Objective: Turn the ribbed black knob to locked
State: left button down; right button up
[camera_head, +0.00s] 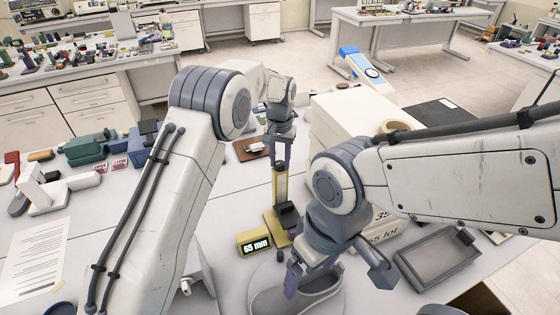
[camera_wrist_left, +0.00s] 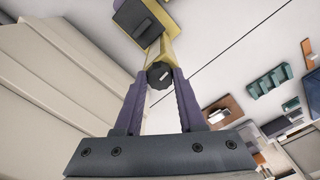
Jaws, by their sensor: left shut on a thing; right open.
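The ribbed black knob (camera_wrist_left: 160,75) sits at the end of a yellow upright gauge in the left wrist view. The yellow gauge (camera_head: 279,188) stands upright on the table in the head view, with a black block low on it. My left gripper (camera_wrist_left: 160,80) is shut on the knob, with a purple finger on each side. My right gripper (camera_head: 337,274) is open and empty above a grey shoe.
The grey shoe (camera_head: 300,297) lies at the front. A "65 mm" block (camera_head: 255,245) stands by the gauge foot. White boxes (camera_head: 338,122) are stacked right of the gauge. A grey tray (camera_head: 437,258) lies at the right.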

aim_at(280, 163)
pick_arm(q)
jog(key=shift+w+r+m, duration=0.1)
jog(key=shift+m, duration=0.5)
jog(key=c, duration=0.5)
grip_release()
jog(key=shift+r+b, duration=0.45)
notch_tip(280, 163, up, 10)
jog(key=b, duration=0.2)
jog(key=shift+f, duration=0.25)
